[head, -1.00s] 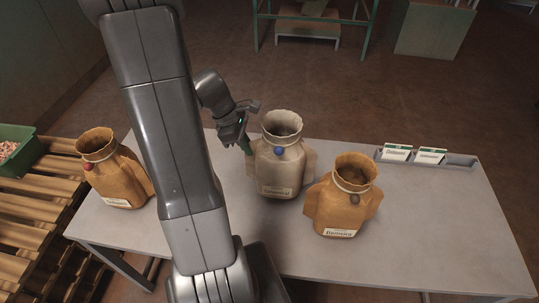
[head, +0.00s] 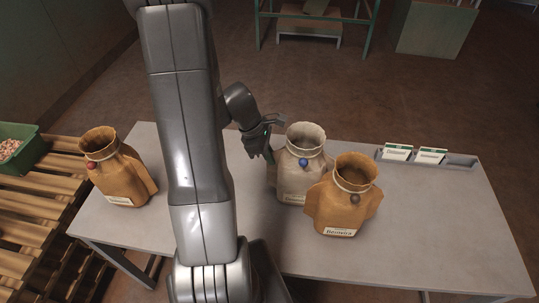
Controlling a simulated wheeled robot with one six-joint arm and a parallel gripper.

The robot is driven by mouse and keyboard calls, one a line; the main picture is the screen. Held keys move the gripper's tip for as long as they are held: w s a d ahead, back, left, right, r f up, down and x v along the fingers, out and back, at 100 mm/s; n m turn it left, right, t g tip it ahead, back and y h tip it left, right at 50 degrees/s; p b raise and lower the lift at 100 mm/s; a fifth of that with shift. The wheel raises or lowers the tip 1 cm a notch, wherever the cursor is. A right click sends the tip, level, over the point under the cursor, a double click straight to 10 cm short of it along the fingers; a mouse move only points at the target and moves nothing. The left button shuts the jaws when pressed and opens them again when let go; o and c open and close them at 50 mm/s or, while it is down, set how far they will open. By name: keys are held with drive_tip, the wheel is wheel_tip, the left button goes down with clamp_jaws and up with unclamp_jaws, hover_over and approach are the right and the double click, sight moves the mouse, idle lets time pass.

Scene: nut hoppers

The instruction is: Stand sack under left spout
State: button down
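Three sacks stand on the grey table. A pale grey sack (head: 296,181) with a blue ball at its neck stands in the middle. Another orange-brown sack (head: 122,178) with a red ball stands at the left. All have open tops. My gripper (head: 268,150) is at the upper left side of the grey sack, touching or very close. Its fingertips are small and partly hidden, so I cannot tell its grip. No spout is in view.
A card tray (head: 462,161) with two labelled cards lies at the table's (head: 440,230) back right. A green bin (head: 30,150) of nuts sits on wooden slats (head: 40,205) at the left. The table's right part and its stretch beside the left sack are clear.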

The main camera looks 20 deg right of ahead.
drive_tip(key=shift+f, duration=0.15)
drive_tip(key=c, duration=2)
unclamp_jaws()
drive_tip(key=o, duration=0.4)
